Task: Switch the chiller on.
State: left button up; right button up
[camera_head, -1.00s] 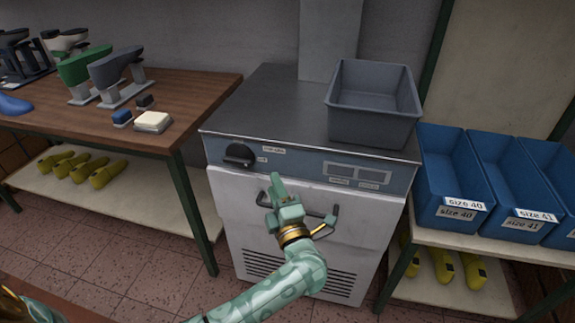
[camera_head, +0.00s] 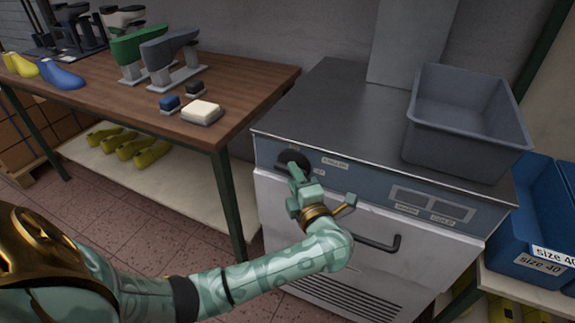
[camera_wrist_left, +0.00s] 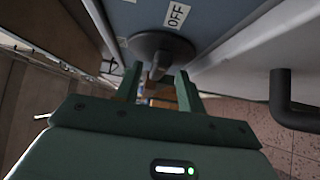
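The chiller (camera_head: 375,215) is a white cabinet with a dark top and a blue-grey control panel. Its round black knob (camera_head: 290,158) is at the left end of the panel, partly hidden by my left gripper (camera_head: 296,174). In the left wrist view the knob (camera_wrist_left: 160,46) has a grip bar pointing towards me, and an "OFF" label is beside it. My left gripper (camera_wrist_left: 158,88) is open there, its two fingers apart on either side of the bar's end. I cannot tell whether they touch it. My right gripper is not in view.
A black door handle (camera_head: 378,245) sticks out below the panel, right of my left wrist. A grey bin (camera_head: 465,150) stands on the chiller. A wooden table (camera_head: 240,85) with shoe lasts and blocks is to the left. Blue bins (camera_head: 545,225) are to the right.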

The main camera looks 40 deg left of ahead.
pick_arm(q)
jog(key=shift+x, duration=0.85)
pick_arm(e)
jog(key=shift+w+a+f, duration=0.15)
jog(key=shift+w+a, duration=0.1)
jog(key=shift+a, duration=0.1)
pick_arm(q)
jog(key=shift+r, duration=0.1)
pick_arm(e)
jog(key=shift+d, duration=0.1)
pick_arm(q)
jog(key=shift+c, duration=1.2)
grip_shut()
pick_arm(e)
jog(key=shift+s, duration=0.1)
